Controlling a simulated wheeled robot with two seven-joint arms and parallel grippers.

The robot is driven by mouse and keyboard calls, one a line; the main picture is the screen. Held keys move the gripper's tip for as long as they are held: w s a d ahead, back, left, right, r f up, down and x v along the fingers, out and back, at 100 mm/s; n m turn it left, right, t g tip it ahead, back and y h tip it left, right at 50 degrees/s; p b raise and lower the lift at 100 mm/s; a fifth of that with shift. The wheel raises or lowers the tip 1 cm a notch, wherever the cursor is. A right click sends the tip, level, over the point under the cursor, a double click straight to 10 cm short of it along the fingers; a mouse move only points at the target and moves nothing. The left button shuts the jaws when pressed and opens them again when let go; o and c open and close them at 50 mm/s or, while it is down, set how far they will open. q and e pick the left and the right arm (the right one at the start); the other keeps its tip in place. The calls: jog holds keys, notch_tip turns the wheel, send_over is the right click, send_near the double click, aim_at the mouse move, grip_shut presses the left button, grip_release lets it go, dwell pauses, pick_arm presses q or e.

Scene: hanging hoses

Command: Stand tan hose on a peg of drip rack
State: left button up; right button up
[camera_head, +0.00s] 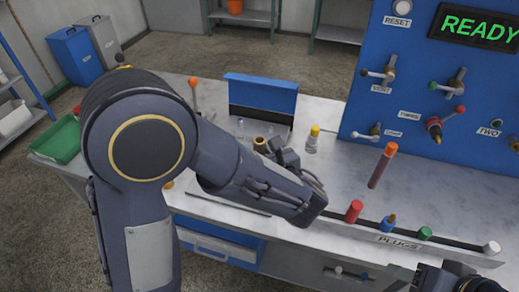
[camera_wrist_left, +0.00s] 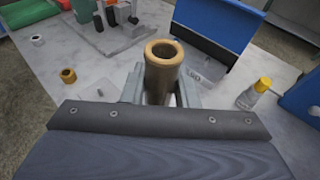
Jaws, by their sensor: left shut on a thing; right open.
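The tan hose (camera_wrist_left: 164,75) is a short hollow tube with an open, rimmed top. In the left wrist view it stands roughly upright between the fingers of my left gripper (camera_wrist_left: 160,88), which is shut on it. In the head view its top (camera_head: 260,144) shows beside my left gripper (camera_head: 275,153), above the grey bench. My arm hides much of the bench below, and I cannot tell whether the hose's lower end touches anything. My right gripper (camera_head: 462,281) is open at the bottom right edge, only partly in view. I cannot clearly make out the drip rack or its pegs.
A blue upright panel (camera_head: 262,92) stands behind the hose. A yellow-capped bottle (camera_head: 312,139) is to its right. A brass ring (camera_wrist_left: 68,76) lies left of it. A row of coloured plugs (camera_head: 388,223) lines the front right. A blue control panel (camera_head: 400,60) stands behind.

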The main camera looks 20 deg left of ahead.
pick_arm(q)
jog(key=shift+f+b, duration=1.45)
jog(key=shift+f, duration=0.65)
jog(key=shift+f+b, duration=1.85)
jog(key=shift+f, duration=0.45)
jog(key=o, duration=1.1)
jog(key=shift+c, duration=0.2)
jog(key=shift+s+d+r, duration=0.1)
jog(key=v, duration=0.7)
jog(key=shift+s+d, duration=0.2)
jog(key=shift+r, duration=0.1)
